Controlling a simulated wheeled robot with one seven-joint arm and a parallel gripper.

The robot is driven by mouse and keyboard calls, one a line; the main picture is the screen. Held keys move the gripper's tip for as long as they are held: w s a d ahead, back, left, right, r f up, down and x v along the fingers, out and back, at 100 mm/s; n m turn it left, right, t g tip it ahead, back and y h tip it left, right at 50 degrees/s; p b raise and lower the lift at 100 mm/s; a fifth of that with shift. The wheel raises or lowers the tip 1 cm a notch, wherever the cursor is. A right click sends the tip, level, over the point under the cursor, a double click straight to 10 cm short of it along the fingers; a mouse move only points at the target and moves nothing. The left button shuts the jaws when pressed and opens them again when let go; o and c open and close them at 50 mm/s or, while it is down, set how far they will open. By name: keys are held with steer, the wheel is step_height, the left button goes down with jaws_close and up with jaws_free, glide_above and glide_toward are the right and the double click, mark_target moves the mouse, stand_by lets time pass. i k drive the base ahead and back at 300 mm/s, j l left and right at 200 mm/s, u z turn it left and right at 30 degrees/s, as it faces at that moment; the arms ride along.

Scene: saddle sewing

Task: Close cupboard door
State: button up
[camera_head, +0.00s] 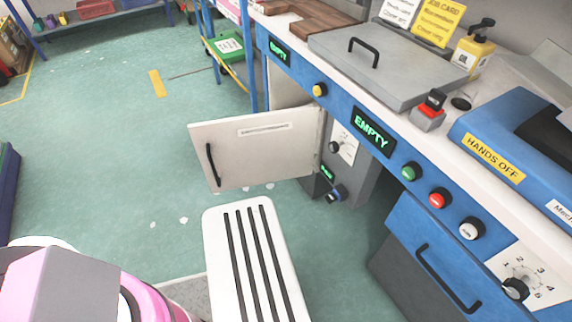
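The cupboard door (253,146) is a pale, flat panel standing wide open. It swings out to the left from the blue workbench, with its hinge side at the right, by the grey control panel. Its black bar handle (213,165) is on the face turned towards me, near the free left edge. The cupboard opening (288,92) shows partly behind and above the door; most of the inside is hidden. I cannot make out my gripper's fingers in this view, and nothing is seen touching the door.
A grey panel with a dial (336,148) stands right of the hinge. A blue drawer (440,260) with a black handle juts out at lower right. The green floor (110,130) left of the door is mostly clear. A green-topped trolley (226,47) stands behind.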

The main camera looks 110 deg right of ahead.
mark_target(245, 151)
steer(key=z, duration=3.85)
